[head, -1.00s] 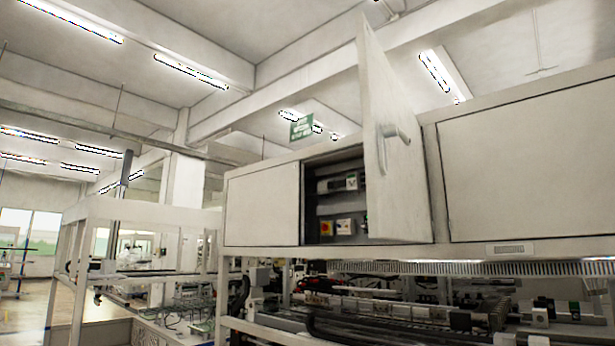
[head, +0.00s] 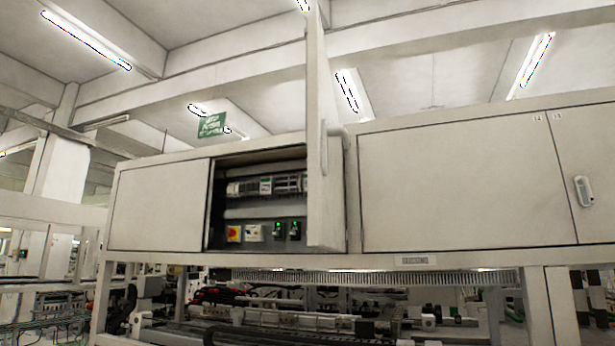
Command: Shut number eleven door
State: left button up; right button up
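One cabinet door (head: 318,200) in the head view stands open, swung out toward me and seen nearly edge-on. Its bar handle (head: 324,148) is on the face turned to the right. I cannot read a number on this door. The door hides the compartment's right part. Neither of my grippers is in view.
A closed panel (head: 160,207) is left of the opening. A wide closed door (head: 460,185) is to the right, then another door with a handle (head: 584,191). Small labels sit at their top corners.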

aim_at(325, 228)
jog(key=i, duration=0.9)
jog(key=z, duration=0.05)
